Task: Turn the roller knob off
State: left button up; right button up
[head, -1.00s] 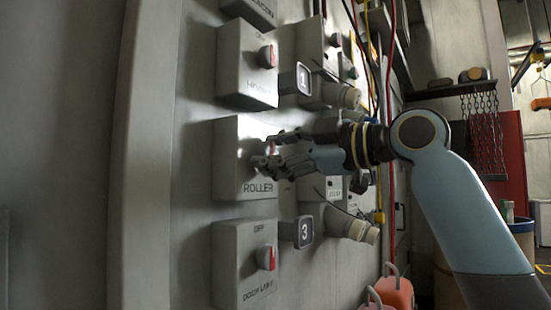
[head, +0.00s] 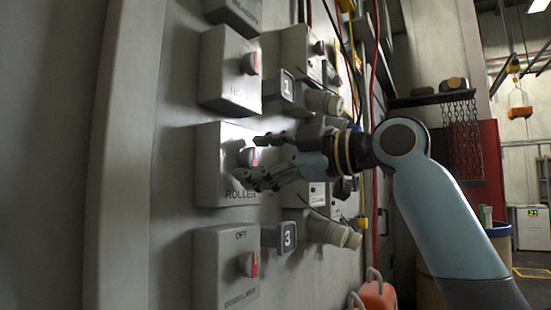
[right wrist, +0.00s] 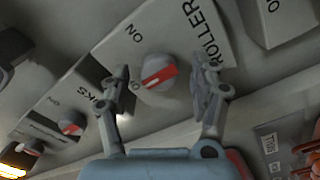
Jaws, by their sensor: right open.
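The roller knob (head: 248,157) is a round grey knob with a red stripe, on a grey box (head: 210,165) labelled ROLLER. My right gripper (head: 250,160) is open in front of that box, its fingers partly covering the knob and label in the head view. In the right wrist view the knob (right wrist: 158,72) shows between the two open fingers (right wrist: 161,70), one on each side. Its red stripe lies aslant, with an ON label near it. I cannot tell whether a finger touches it. My left gripper is not in view.
A similar knob box (head: 220,265) sits below and another (head: 218,75) above. Number plates 1 (head: 287,86) and 3 (head: 288,236), pipe stubs (head: 335,232) and hanging cables crowd the wall to the right. A shelf with chains (head: 462,125) stands behind my right arm.

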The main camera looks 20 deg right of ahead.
jog(key=v, duration=1.1)
jog(key=shift+s+d, duration=0.3)
dwell(0.3)
jog(key=shift+f, duration=0.1)
